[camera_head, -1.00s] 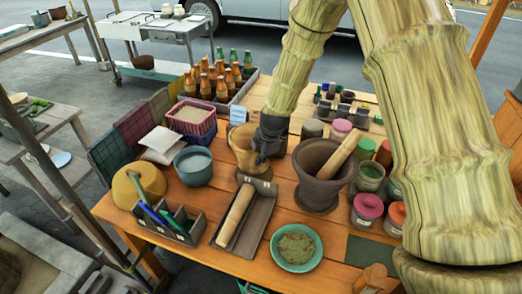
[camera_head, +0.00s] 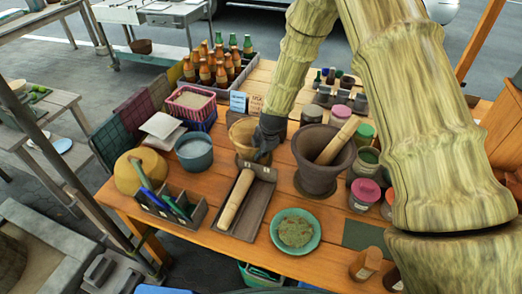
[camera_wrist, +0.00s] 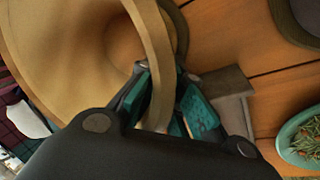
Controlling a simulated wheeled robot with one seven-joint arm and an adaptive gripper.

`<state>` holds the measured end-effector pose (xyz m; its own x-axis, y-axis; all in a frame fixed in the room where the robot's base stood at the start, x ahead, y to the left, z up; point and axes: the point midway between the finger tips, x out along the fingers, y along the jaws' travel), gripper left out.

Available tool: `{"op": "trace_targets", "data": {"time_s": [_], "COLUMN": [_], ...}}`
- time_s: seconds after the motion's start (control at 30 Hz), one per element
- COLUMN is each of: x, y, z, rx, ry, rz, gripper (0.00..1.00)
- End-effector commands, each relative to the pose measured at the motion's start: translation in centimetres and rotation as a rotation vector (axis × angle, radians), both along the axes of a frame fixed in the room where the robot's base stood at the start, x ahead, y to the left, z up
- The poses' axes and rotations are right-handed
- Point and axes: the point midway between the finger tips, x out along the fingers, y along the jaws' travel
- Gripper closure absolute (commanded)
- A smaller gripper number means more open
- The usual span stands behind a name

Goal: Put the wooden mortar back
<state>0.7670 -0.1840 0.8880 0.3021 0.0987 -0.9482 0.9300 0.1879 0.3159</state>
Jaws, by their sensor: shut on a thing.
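The wooden mortar (camera_head: 240,132), a tan flared bowl, is upright near the table's middle, behind a grey tray (camera_head: 258,205). My gripper (camera_head: 262,153) is shut on the right side of its rim. In the wrist view, the mortar (camera_wrist: 70,45) fills the upper left, and the teal-padded fingers of my gripper (camera_wrist: 172,105) pinch its wall from both sides. A dark round edge shows beneath the mortar. I cannot tell whether the mortar's foot touches what lies below.
A dark mortar (camera_head: 317,178) with a pestle (camera_head: 338,140) stands close on the right. A wooden roller (camera_head: 236,200) lies in the grey tray. A blue-grey bowl (camera_head: 194,153) is on the left, a green plate (camera_head: 310,240) in front, and a bottle crate (camera_head: 240,83) behind.

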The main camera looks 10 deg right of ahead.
Motion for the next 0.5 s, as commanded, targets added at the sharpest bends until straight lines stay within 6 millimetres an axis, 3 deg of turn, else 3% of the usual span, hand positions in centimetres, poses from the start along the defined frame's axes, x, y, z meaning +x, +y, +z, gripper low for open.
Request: {"op": "trace_targets", "data": {"time_s": [0.03, 0.07, 0.17, 0.5], "x": [0.12, -0.01, -0.01, -0.04], "y": [0.01, 0.01, 0.01, -0.01], "z": [0.15, -0.02, -0.02, 0.05], "rx": [0.0, 0.0, 0.0, 0.0], "ry": [-0.003, 0.0, 0.0, 0.0], "rz": [0.0, 0.0, 0.0, 0.0], "gripper": [1.0, 0.88, 0.7, 0.7]}}
